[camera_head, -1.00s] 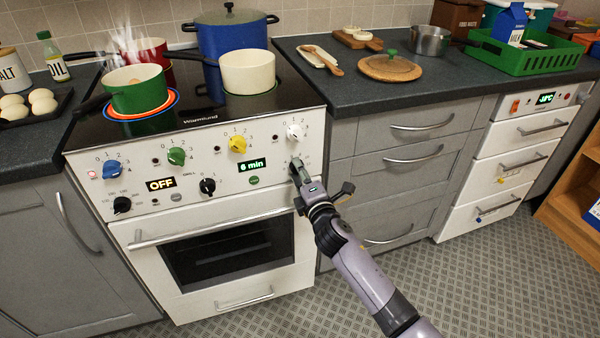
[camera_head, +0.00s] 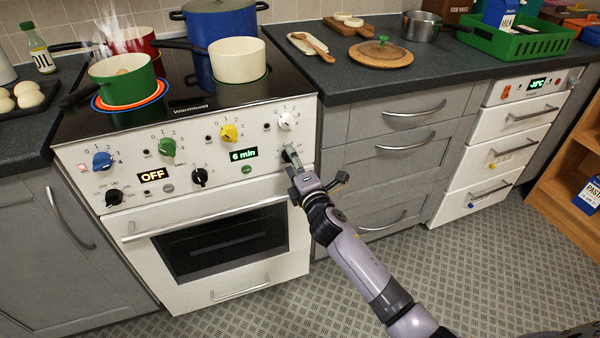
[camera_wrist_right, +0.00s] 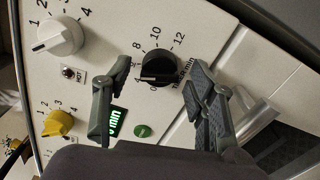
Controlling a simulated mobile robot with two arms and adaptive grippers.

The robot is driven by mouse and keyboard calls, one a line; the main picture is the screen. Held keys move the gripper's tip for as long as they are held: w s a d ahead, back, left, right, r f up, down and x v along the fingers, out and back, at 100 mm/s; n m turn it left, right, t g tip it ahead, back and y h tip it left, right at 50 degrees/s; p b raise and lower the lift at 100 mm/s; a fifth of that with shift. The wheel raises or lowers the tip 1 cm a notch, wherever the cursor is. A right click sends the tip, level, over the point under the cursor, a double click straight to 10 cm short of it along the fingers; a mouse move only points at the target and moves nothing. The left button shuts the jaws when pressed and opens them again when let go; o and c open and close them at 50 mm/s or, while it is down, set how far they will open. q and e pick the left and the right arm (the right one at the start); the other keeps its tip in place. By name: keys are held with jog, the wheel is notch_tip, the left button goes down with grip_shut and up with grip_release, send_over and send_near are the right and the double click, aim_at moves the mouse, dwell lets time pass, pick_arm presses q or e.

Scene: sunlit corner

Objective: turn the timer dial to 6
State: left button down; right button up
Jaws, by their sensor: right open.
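The timer dial (camera_wrist_right: 159,67) is a black knob on the white stove panel, with 8, 10, 12 and other numbers around it in the right wrist view. In the head view the dial (camera_head: 289,153) is partly hidden by my gripper. The timer display (camera_head: 243,155) reads "6 min" in green. My right gripper (camera_wrist_right: 155,85) is open, with one finger on each side of the dial and visible gaps between. In the head view the right gripper (camera_head: 296,170) is just in front of the panel. My left gripper is not in view.
White (camera_head: 287,120), yellow (camera_head: 229,133), green (camera_head: 167,147) and blue (camera_head: 102,160) knobs sit along the panel. The oven handle (camera_head: 205,218) juts out below. Pots, including a steaming red one (camera_head: 140,45), stand on the hob. The floor in front is clear.

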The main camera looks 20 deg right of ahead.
jog(key=s, duration=1.1)
jog(key=shift+s+d, duration=0.2)
jog(key=shift+s, duration=0.05)
